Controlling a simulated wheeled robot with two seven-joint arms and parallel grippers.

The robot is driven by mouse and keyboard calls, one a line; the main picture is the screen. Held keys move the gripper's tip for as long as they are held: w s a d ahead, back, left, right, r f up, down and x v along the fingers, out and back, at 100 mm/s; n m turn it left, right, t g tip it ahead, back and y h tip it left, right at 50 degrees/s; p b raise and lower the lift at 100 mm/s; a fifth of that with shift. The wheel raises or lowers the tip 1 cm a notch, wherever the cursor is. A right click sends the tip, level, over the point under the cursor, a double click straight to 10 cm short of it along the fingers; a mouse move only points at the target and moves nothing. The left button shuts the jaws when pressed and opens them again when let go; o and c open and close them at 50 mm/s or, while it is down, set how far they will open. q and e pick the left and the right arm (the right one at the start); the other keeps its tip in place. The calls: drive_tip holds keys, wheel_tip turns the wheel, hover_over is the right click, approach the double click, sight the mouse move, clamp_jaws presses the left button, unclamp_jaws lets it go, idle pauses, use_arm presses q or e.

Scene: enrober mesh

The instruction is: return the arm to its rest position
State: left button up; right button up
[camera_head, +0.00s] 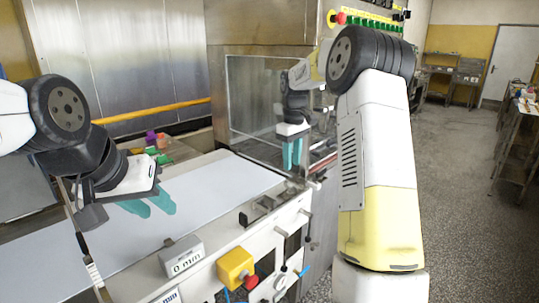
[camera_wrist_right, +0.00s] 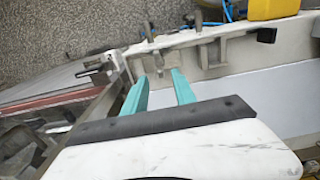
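My left gripper (camera_head: 160,210) is over the pale conveyor belt (camera_head: 225,184) in the head view. Its two teal fingers are apart, with nothing seen between them. My right gripper (camera_head: 292,168) points down near the far end of the belt, in front of a framed clear panel. In the right wrist view its teal fingers (camera_wrist_right: 159,75) are spread and empty, with a metal bracket (camera_wrist_right: 150,52) on the machine side beyond them. Neither gripper is seen touching anything.
A yellow box with a red button (camera_head: 236,268) and a "0 mm" display (camera_head: 182,257) are on the machine's front side. Levers and knobs stick out there. Small coloured blocks (camera_head: 152,138) lie behind the belt. Open floor (camera_head: 455,180) lies to the right.

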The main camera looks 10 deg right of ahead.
drive_tip(key=s+a+r+m+t, duration=0.1)
drive_tip(key=s+r+m+t, duration=0.1)
drive_tip(key=s+r, duration=0.5)
drive_tip(key=s+a+r+m+t, duration=0.15)
drive_tip(key=s+r, duration=0.25)
drive_tip(key=s, duration=0.6)
drive_tip(key=s+a+f+m+t+y, duration=0.1)
drive_tip(key=s, duration=0.7)
drive_tip(key=s+a+f+m+t+y, duration=0.1)
drive_tip(key=s+m, duration=0.1)
drive_tip(key=s, duration=0.6)
drive_tip(key=shift+f+t, duration=0.25)
drive_tip(key=shift+t, duration=0.1)
drive_tip(key=shift+d+m, duration=0.1)
drive_tip(key=shift+m, duration=0.15)
